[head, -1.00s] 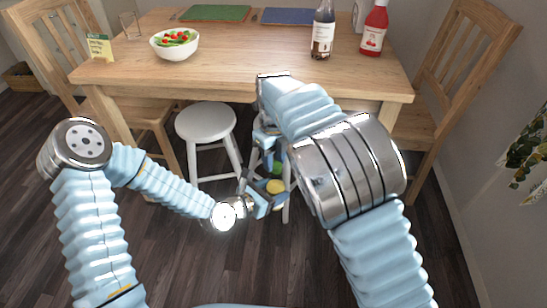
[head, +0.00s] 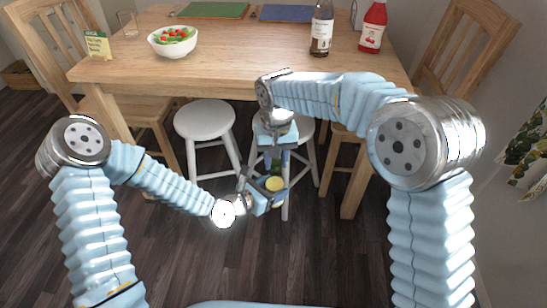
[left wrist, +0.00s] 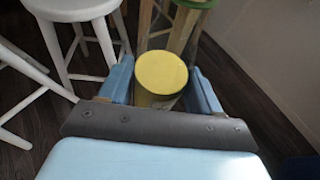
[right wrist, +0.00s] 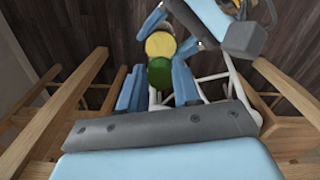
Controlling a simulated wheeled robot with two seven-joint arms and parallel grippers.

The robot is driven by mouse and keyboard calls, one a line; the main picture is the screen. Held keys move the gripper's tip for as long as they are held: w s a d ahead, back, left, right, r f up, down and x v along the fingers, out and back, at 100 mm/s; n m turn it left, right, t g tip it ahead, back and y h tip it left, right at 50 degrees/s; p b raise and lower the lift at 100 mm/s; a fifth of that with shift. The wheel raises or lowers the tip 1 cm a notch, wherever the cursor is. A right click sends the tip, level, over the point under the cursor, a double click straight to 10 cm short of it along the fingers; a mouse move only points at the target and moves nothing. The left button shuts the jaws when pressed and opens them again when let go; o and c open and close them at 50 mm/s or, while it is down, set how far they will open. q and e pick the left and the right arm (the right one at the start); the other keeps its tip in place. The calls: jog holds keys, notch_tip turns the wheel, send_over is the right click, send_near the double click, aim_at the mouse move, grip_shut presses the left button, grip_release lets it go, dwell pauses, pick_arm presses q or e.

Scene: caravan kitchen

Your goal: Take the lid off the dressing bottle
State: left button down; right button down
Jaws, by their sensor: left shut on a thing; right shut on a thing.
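My left gripper (head: 268,191) is shut on a yellow round piece (head: 275,184), low in front of the table. In the left wrist view this piece is a short yellow cylinder (left wrist: 161,75) between the fingers. My right gripper (head: 275,162) points down just above it and is shut on a green round piece. In the right wrist view the green piece (right wrist: 160,72) is between the fingers, with the yellow piece (right wrist: 160,45) just beyond. I cannot tell whether the two pieces touch, or which one is the dressing bottle's lid.
A white stool (head: 205,120) stands behind my grippers. Chairs flank the table. The nearer floor is clear.

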jog(key=n, duration=0.6)
jog(key=shift+w+d+n, duration=0.15)
jog(key=shift+d+n, duration=0.15)
jog(key=n, duration=0.6)
jog(key=shift+w, duration=0.25)
jog(key=n, duration=0.6)
jog(key=shift+w+n, duration=0.25)
jog(key=shift+n, duration=0.05)
jog(key=n, duration=0.5)
jog(key=shift+w+a, duration=0.15)
jog(key=shift+r, duration=0.2)
jog(key=shift+r, duration=1)
jog(key=shift+r, duration=2)
